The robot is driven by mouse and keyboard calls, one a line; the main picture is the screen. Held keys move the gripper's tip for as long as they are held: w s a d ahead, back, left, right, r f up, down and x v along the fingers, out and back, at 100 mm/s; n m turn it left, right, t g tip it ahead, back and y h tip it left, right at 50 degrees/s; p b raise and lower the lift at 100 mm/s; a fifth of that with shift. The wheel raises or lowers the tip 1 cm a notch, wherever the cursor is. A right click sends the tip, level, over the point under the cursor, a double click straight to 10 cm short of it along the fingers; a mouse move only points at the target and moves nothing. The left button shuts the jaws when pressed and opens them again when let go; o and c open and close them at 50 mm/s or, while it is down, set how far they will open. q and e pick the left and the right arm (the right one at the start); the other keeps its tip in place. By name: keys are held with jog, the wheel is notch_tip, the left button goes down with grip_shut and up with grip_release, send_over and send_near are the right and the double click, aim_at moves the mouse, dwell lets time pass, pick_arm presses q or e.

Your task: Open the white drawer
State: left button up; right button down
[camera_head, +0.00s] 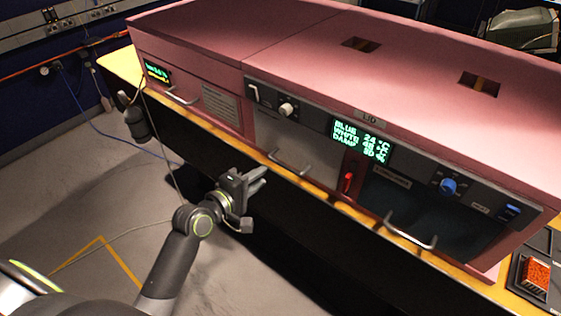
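The white drawer (312,146) is the pale front panel in the middle of the pink foam enclosure (250,40), left of the lit display. It looks shut, flush with the front. Its bar handle (289,166) sticks out near the panel's lower edge. My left gripper (264,177) is in front of the enclosure, left of and slightly below the handle in the picture, and apart from it. Its two fingers point right with a small gap between them, and nothing shows in the gap. My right gripper is not in view.
A dark drawer with a handle (411,234) sits to the right, and another handle (183,97) to the left. A lit display (361,139), red switch (348,183) and blue knob (448,186) are on the front. The wooden bench edge (335,204) runs below. The floor at left is mostly open.

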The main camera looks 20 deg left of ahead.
aim_at(281, 162)
pick_arm(q)
jog(key=x, duration=0.9)
jog(key=shift+w+p, duration=0.25)
jog(key=shift+p, duration=0.1)
grip_shut()
